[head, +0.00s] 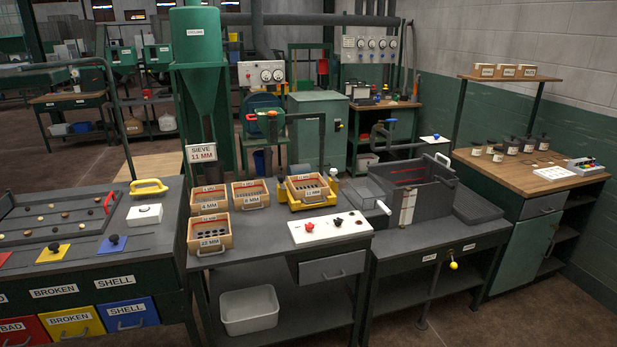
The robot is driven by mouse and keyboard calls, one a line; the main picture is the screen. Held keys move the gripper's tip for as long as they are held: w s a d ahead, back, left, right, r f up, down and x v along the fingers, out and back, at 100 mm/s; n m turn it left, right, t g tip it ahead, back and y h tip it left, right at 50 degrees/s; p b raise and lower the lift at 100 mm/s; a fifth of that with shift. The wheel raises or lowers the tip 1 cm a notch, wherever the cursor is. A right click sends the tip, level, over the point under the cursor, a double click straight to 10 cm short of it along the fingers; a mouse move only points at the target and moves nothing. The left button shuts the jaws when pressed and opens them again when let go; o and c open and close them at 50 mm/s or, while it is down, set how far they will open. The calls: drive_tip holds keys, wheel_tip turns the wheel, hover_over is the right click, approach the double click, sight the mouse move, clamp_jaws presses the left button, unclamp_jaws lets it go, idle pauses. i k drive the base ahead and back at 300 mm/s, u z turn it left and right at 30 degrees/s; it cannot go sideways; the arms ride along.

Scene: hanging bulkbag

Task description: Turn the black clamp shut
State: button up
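I cannot pick out a part that is surely the black clamp. A small black knob (338,222) stands on the white panel (312,230) of the middle bench, beside a red knob (308,226). Behind the panel, a wooden sieve box (308,188) sits in a yellow frame (333,184); any clamp there is too small to tell. No hanging bulk bag is clearly visible. My gripper is not in view.
Wooden sieve boxes (209,234) stand on the middle bench. A dark tank (410,190) is on the bench to its right, and a sorting tray (60,222) is at left. A green cyclone (198,75) rises behind. Floor at the lower right is clear.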

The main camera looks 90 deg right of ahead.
sight(280, 179)
drive_tip(key=k, duration=1.1)
drive_tip(key=z, duration=1)
drive_tip(key=i, duration=0.85)
